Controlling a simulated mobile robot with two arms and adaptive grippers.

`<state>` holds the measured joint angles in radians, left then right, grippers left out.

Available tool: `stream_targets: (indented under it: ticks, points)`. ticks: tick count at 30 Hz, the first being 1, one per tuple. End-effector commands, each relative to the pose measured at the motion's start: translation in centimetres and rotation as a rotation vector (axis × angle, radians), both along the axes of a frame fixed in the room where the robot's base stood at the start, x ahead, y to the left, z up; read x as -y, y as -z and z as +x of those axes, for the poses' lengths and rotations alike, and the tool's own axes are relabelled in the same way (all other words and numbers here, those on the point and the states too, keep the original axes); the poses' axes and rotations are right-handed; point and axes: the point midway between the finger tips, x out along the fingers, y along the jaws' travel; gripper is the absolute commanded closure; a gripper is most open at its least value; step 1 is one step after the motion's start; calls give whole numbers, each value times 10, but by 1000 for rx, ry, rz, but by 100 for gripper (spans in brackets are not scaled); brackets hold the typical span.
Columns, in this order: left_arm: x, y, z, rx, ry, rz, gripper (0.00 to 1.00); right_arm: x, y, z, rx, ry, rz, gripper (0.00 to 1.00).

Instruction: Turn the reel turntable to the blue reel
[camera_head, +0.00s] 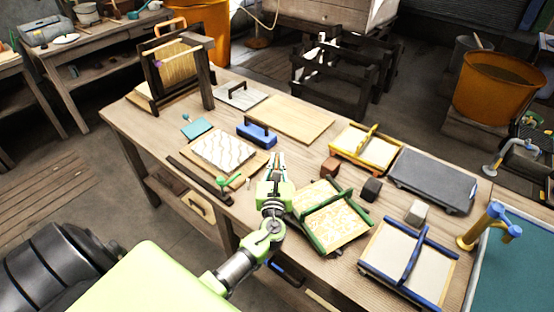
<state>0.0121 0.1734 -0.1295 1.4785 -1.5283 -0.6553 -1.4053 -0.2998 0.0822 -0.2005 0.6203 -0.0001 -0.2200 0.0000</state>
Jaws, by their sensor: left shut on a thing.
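I cannot make out a reel turntable or a blue reel in the head view. My left gripper (277,160) reaches over the middle of the wooden workbench (130,122), between a white wavy-patterned sheet on a board (224,149) and a green-framed tray (313,212). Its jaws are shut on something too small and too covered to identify. A blue block with a dark handle (257,135) lies just beyond the fingertips. My right gripper is out of view.
A dark wooden frame with yellowish strands (182,68) stands at the bench's far left. Yellow-framed (363,149) and blue-framed (408,258) trays, a grey slab (433,180) and small blocks crowd the right. A bare light board (290,118) lies farther back.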

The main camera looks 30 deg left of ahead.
Motion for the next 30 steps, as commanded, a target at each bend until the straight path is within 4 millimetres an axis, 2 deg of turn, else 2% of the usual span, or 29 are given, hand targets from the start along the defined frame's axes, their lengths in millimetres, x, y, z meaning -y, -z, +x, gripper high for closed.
stream_targets:
  ticks: [5, 15, 24, 30]
  points:
    - [-2, 3, -1, -2, 169, 8, 100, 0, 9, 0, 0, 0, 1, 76]
    - [0, 8, -1, -2, 440, 5, 100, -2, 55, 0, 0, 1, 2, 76]
    - [0, 5, 0, -2, 574, 2, 100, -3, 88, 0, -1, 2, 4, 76]
    - [0, 3, 0, -2, 617, 0, 100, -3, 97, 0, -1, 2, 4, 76]
